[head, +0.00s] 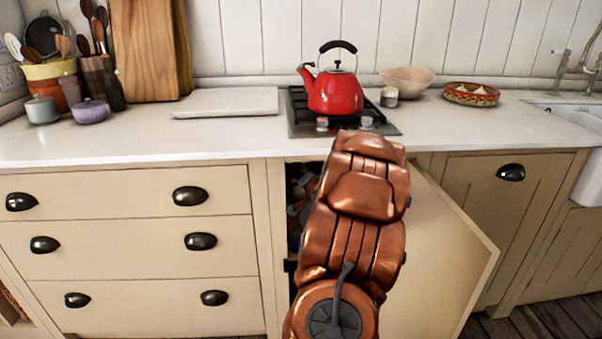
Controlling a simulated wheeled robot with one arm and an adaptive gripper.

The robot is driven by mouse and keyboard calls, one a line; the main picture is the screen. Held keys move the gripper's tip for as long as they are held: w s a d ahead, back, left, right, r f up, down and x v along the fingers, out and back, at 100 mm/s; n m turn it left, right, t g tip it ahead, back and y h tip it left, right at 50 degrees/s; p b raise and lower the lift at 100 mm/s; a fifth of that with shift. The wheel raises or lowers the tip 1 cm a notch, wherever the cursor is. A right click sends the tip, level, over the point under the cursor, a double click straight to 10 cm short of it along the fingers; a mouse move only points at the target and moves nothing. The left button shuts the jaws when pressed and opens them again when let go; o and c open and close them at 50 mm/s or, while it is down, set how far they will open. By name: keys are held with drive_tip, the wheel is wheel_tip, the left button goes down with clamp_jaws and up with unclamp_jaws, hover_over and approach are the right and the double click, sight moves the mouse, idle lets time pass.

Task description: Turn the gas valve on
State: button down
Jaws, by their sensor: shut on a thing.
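The gas valve is not visible in the head view. My copper-coloured arm reaches into an open cupboard under the hob and covers most of its opening. My gripper is hidden behind the arm, so I cannot see its fingers or what they touch. A narrow strip of the dark cupboard inside (303,190) shows left of my arm, with small orange, grey and blue shapes that I cannot make out. The gas hob (303,107) is set in the worktop above, with a red kettle (335,93) on it.
The open cupboard door (440,250) sticks out to the right of my arm. Closed drawers (125,240) stand to the left. The white worktop (130,137) overhangs the cupboard. A bowl (408,80), a basket (471,94) and pots (90,110) stand on it.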

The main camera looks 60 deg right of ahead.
drive_tip(key=shift+w+a+n+g+h+b, duration=0.1)
drive_tip(key=shift+n+g+h+b, duration=0.4)
drive_tip(key=shift+n+g+b, duration=0.85)
drive_tip(key=shift+w+a+n+g+h+b, duration=0.1)
drive_tip(key=shift+n+g+h+b, duration=0.5)
drive_tip(key=shift+n+b, duration=1.4)
drive_tip(key=shift+r, duration=0.1)
drive_tip(key=c, duration=1.1)
unclamp_jaws()
drive_tip(key=shift+c, duration=0.2)
drive_tip(key=v, duration=1.2)
